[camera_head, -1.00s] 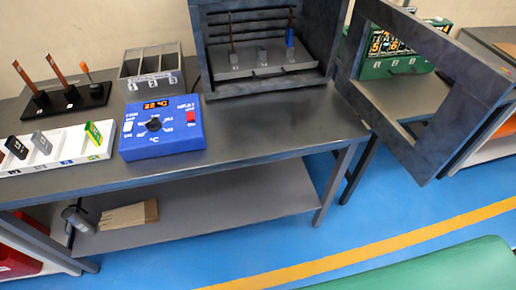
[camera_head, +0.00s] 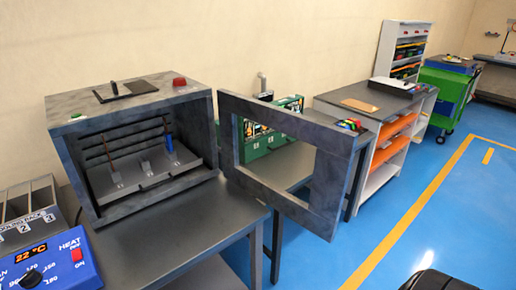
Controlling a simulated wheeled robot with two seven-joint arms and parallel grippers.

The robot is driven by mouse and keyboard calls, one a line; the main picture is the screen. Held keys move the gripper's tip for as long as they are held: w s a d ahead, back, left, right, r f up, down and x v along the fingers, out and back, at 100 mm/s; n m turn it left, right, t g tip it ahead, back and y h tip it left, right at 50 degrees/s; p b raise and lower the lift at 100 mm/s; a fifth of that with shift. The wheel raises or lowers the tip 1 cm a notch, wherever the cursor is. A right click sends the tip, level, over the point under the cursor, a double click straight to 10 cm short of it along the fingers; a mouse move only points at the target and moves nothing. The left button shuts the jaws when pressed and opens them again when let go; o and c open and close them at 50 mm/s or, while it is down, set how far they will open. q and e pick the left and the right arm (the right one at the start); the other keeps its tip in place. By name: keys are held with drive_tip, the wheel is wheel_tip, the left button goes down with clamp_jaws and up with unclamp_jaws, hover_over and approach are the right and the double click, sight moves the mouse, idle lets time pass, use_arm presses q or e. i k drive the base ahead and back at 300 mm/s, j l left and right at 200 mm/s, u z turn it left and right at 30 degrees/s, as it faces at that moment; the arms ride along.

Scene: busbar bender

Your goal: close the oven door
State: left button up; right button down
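The oven (camera_head: 72,152) is a grey box on the dark workbench at the left, with its front open. Its door (camera_head: 336,190) is a grey frame with a large rectangular window opening, swung wide open to the right of the oven. The door reaches out past the bench's right end, over the floor. A red button (camera_head: 179,82) and a dark flat piece with a handle (camera_head: 126,90) are on the oven's top. Neither gripper is in view.
A blue control box (camera_head: 62,268) reading 22 °C and a grey slotted rack (camera_head: 28,226) stand left on the bench. Behind the door is a green unit (camera_head: 290,152). Shelving (camera_head: 392,150) and a green cart (camera_head: 448,92) stand farther right. Blue floor (camera_head: 330,258) is open in front.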

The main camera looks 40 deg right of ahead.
sight(336, 146)
drive_tip(key=l+u, duration=0.3)
drive_tip(key=l, duration=1.7)
drive_tip(key=k, duration=0.05)
